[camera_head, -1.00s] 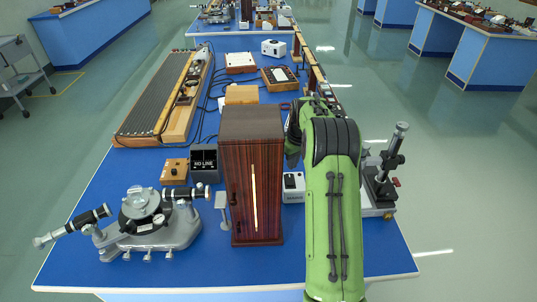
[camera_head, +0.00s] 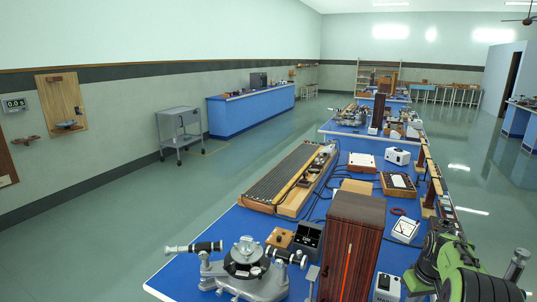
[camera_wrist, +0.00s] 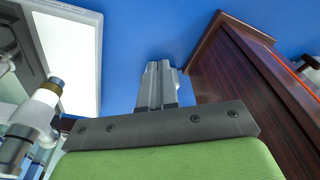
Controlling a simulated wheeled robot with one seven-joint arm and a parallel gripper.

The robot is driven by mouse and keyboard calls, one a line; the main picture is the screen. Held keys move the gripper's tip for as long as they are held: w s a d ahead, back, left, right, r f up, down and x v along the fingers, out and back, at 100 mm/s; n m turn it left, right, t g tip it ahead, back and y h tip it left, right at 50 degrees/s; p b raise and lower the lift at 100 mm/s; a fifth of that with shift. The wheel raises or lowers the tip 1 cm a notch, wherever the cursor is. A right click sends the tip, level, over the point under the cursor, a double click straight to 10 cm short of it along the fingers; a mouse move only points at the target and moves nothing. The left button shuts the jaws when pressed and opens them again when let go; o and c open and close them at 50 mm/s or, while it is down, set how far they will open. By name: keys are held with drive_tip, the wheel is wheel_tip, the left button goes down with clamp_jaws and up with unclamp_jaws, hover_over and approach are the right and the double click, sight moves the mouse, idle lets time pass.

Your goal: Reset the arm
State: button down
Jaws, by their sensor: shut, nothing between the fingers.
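My green arm (camera_head: 470,275) shows at the lower right of the head view, beside the blue bench's right side. My gripper is not visible there. In the wrist view my gripper (camera_wrist: 158,66) is shut, with its grey fingers together and nothing between them. It points at a blue surface. A dark wooden cabinet (camera_wrist: 235,75) stands close to the right of the fingers. The same tall cabinet (camera_head: 350,245) stands on the near part of the bench in the head view, left of my arm.
A grey spectrometer (camera_head: 243,268) stands at the bench's near left. A long wire board (camera_head: 285,178), a dark meter box (camera_head: 307,239) and a white dial meter (camera_head: 405,229) lie nearby. A grey cart (camera_head: 180,130) stands on the floor. The floor left of the bench is clear.

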drive_tip(key=s+a+r+t, duration=0.1)
drive_tip(key=s+a+r, duration=0.4)
drive_tip(key=a+r, duration=0.25)
drive_tip(key=s+a+r+t, duration=0.1)
drive_tip(key=s+a+r, duration=0.4)
drive_tip(key=a+r, duration=0.3)
drive_tip(key=s+a+t, duration=0.1)
drive_tip(key=s+a, duration=0.3)
drive_tip(key=s, duration=0.6)
drive_tip(key=s+a+r, duration=0.1)
drive_tip(key=s+a, duration=0.3)
drive_tip(key=s, duration=0.7)
drive_tip(key=shift+s+a+m+t, duration=0.2)
drive_tip(key=shift+m+t, duration=0.2)
